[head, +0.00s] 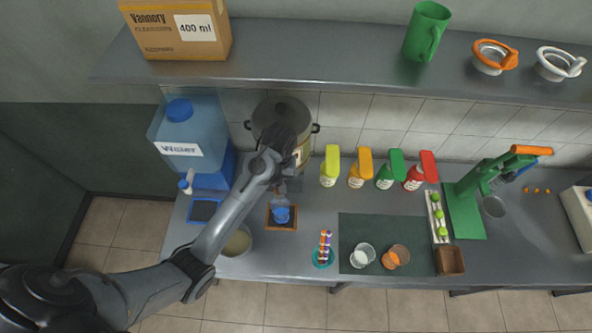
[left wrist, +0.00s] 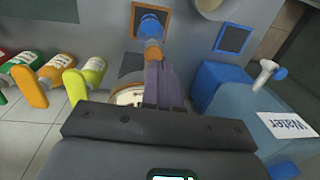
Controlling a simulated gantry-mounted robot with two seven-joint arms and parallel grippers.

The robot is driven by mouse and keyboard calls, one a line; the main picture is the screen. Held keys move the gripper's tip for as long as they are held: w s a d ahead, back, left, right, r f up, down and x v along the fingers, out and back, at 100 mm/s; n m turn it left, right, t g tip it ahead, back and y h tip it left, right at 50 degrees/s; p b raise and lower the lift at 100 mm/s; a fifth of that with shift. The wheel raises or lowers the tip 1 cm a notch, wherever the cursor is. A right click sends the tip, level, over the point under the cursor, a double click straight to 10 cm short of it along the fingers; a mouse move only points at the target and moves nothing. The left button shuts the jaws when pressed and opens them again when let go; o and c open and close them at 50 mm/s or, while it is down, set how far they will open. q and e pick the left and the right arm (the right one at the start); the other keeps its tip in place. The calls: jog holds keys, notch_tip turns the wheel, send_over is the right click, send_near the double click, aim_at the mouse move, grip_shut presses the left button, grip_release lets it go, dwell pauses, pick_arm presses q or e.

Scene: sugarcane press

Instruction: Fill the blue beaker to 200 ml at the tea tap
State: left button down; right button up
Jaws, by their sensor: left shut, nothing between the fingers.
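The blue beaker (head: 281,215) stands on a dark mat with an orange-brown rim (head: 270,227), below the front of the metal tea urn (head: 270,118). In the left wrist view the beaker (left wrist: 150,24) shows just beyond my fingertips. My left gripper (head: 288,184) is shut and empty, in front of the urn and above the beaker; it also shows in the left wrist view (left wrist: 155,66). A small orange-brown part shows at its fingertips; I cannot tell whether they touch it. The tap is mostly hidden by my arm, and the beaker's level is not readable. My right gripper is out of view.
The water tank (head: 185,135) stands left of the urn, with a blue-rimmed mat (head: 204,211) before it. Several coloured bottles (head: 358,170) stand to the right. A bowl (head: 238,242) sits beneath my left arm. A shelf (head: 320,55) overhangs the back.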

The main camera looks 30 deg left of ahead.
pick_arm(q)
jog(key=shift+t, duration=0.4)
jog(key=w+r, duration=0.2)
jog(key=r, duration=0.1)
jog(key=shift+r, duration=0.3)
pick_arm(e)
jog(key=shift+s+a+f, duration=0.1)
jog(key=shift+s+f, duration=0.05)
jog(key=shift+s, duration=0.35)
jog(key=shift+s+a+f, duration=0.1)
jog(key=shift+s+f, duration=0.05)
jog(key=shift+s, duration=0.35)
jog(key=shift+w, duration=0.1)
pick_arm(q)
jog(key=f, duration=0.4)
jog(key=f+p, duration=0.1)
jog(key=f, duration=0.4)
jog(key=a+f, duration=0.1)
jog(key=f, duration=0.4)
jog(key=shift+w+p, duration=0.2)
jog(key=shift+p, duration=0.15)
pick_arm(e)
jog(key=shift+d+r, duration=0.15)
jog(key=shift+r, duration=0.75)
